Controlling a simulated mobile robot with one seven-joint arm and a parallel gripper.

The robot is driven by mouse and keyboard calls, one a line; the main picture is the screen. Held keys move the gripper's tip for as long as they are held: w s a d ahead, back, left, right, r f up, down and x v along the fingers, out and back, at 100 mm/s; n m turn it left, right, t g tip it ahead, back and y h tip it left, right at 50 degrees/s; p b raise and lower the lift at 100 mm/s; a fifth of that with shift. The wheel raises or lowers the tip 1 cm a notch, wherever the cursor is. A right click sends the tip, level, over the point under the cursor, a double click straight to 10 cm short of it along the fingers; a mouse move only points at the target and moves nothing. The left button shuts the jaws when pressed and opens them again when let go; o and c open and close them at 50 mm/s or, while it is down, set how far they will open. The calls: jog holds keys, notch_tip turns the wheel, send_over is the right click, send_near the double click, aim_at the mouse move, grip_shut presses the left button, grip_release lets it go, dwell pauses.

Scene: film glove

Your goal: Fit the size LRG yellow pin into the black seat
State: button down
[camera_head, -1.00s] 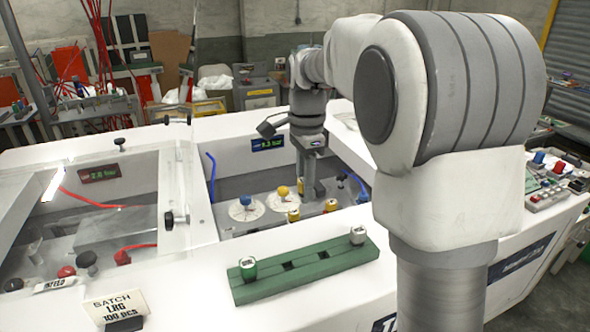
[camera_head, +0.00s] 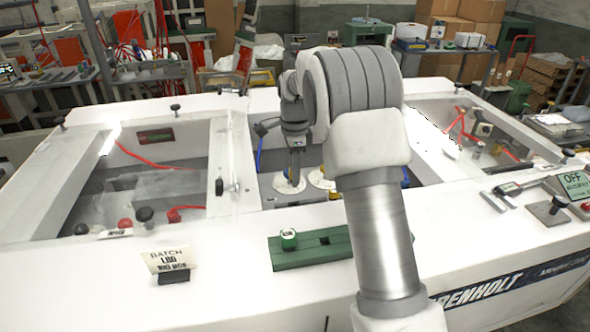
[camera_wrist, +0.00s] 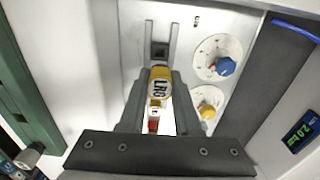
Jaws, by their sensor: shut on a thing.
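In the wrist view, my gripper (camera_wrist: 160,76) is shut on a yellow pin (camera_wrist: 162,74) with a white band reading LRG. The pin sits between the two grey fingers. A black square seat (camera_wrist: 159,51) in a pale strip shows just beyond the pin; I cannot tell the height gap between them. Smaller yellow, white and red pieces (camera_wrist: 153,125) show below, between the fingers. In the head view, my gripper (camera_head: 296,172) hangs in the middle well of the white bench; my arm hides the pin and seat there.
Two round dials stand beside the seat, one with a blue knob (camera_wrist: 226,67), one with a yellow knob (camera_wrist: 207,112). A green rack (camera_head: 320,254) with a green-and-white pin (camera_head: 288,239) lies on the bench front. A batch card (camera_head: 167,260) reading LRG stands left of it.

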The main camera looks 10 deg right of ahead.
jog(key=shift+f+b, duration=1.7)
jog(key=shift+f, duration=1.2)
jog(key=shift+f+b, duration=0.6)
jog(key=shift+f, duration=0.95)
jog(key=c, duration=0.5)
grip_release()
jog(key=shift+c, duration=0.2)
notch_tip(320, 180, up, 17)
jog(key=shift+f, duration=0.1)
jog(key=shift+r, duration=0.35)
